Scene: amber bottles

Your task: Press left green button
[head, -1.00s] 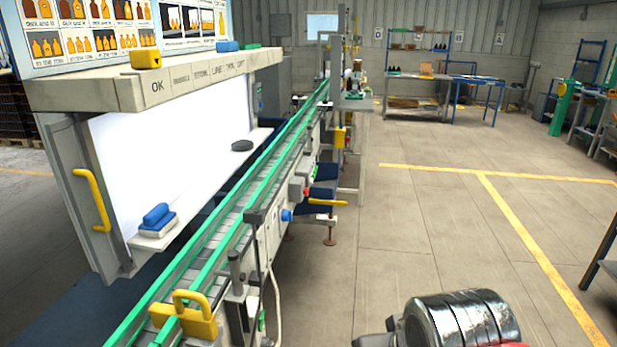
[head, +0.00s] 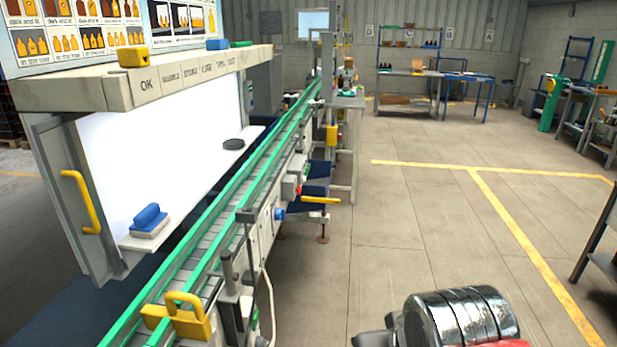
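No green button can be made out clearly. A conveyor (head: 207,240) with green side rails runs away from me, left of centre. Its right side carries a small box with a red part (head: 298,190) and a round blue knob (head: 280,213). A metallic, ribbed cylinder of my arm (head: 462,318) shows at the bottom, right of centre. My gripper's fingers are not visible.
A light panel with a ledge (head: 190,85) stands left of the conveyor. A yellow padlock-shaped piece (head: 180,318) sits at the conveyor's near end. A yellow bar (head: 320,200) sticks out right. Floor (head: 430,220) to the right is open; a table (head: 598,252) stands at the right edge.

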